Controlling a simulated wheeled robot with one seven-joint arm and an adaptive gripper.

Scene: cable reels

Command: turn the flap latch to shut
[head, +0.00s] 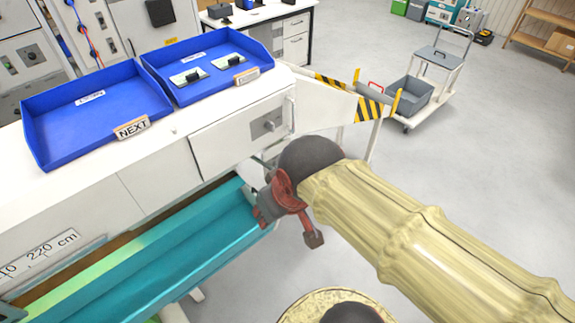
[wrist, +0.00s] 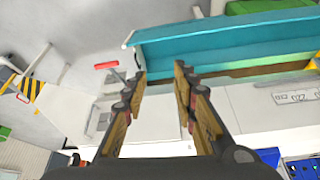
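The white flap (head: 215,148) is on the front of the white bench, above the right end of the teal trough. Its latch (head: 267,123) is a small knob on a grey plate; I cannot tell exactly which way it is turned. My gripper (head: 284,226) is below and slightly right of the latch, near the trough's end, and apart from the latch. In the wrist view my gripper (wrist: 160,72) has its two fingers spread with nothing between them. A grey plate that looks like the latch's shows left of the fingers, partly hidden.
The teal trough (head: 200,255) runs along the bench front. Two blue trays (head: 95,105) (head: 205,62) stand on top. A yellow-and-black striped arm (head: 370,108) juts out right of the flap. A trolley with a grey bin (head: 412,97) stands beyond. Floor at right is clear.

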